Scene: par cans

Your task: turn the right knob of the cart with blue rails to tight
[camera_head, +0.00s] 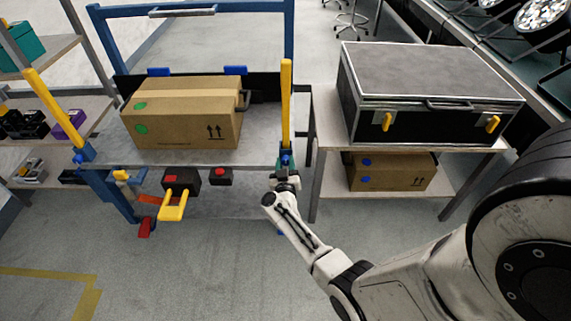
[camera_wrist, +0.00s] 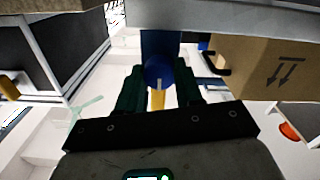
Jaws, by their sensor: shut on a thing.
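The cart with blue rails (camera_head: 291,40) stands at the left centre of the head view, with a grey deck. Its right knob is a blue round piece (camera_wrist: 158,68) at the foot of the right yellow post (camera_head: 286,105); in the head view my gripper mostly covers it. My gripper (camera_head: 286,177) is at this front right corner. In the wrist view its two dark green fingers (camera_wrist: 158,84) are on either side of the blue knob, shut on it. A pale mark shows on the knob. How tight it is cannot be told.
A cardboard box (camera_head: 185,115) sits on the cart deck. A yellow handle (camera_head: 173,205) and red parts hang below its front edge. To the right, a table holds a black case (camera_head: 430,80), with another box (camera_head: 392,172) on its lower shelf. Shelving stands at left. Floor in front is clear.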

